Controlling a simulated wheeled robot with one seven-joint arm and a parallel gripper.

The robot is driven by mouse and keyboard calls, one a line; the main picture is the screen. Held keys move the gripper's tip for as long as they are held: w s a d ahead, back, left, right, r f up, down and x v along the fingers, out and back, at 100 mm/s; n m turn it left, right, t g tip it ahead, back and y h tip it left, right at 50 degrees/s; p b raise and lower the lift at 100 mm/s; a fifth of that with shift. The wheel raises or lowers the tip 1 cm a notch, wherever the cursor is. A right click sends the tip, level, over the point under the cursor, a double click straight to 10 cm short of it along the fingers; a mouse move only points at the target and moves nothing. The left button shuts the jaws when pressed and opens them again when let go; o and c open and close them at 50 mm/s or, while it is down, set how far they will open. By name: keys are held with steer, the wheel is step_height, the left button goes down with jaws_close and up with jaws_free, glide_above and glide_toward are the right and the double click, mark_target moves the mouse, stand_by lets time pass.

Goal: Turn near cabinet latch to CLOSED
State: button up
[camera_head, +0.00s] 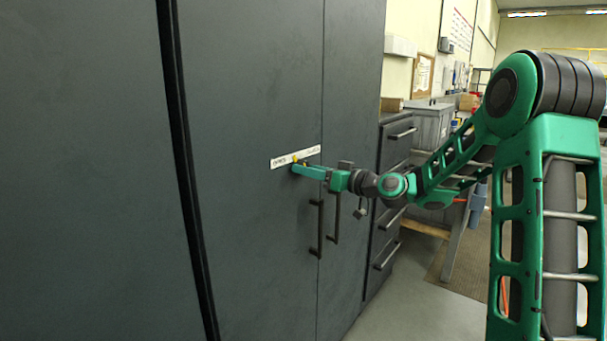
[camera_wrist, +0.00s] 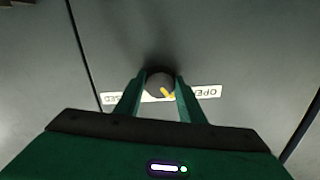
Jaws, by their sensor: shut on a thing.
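The near cabinet latch is a dark round knob (camera_wrist: 158,79) with a yellow pointer (camera_wrist: 167,93), seen in the wrist view. The pointer slants down and to the right there, towards the OPEN end of the white label (camera_wrist: 208,91). The label reads upside down, with the CLOSED end at left partly hidden by a finger. My gripper (camera_wrist: 160,84) is shut on the knob, one green finger on each side. In the head view my gripper (camera_head: 297,169) reaches the door just below the label (camera_head: 308,152); it hides most of the knob, and a bit of yellow shows.
The dark cabinet (camera_head: 250,240) has two vertical bar handles (camera_head: 317,228) below and right of my gripper. A drawer unit (camera_head: 392,190) stands to the right. Open floor (camera_head: 405,280) lies in front of the drawers. A grey bin (camera_head: 430,122) is farther back.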

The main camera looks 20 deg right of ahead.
steer(key=shift+d+m, duration=0.2)
steer(key=shift+m, duration=7.6)
steer(key=o, duration=1)
steer(key=shift+o, duration=0.2)
steer(key=shift+a, duration=0.1)
steer(key=shift+s, duration=0.15)
steer(key=v, duration=1)
steer(key=shift+s+d, duration=0.2)
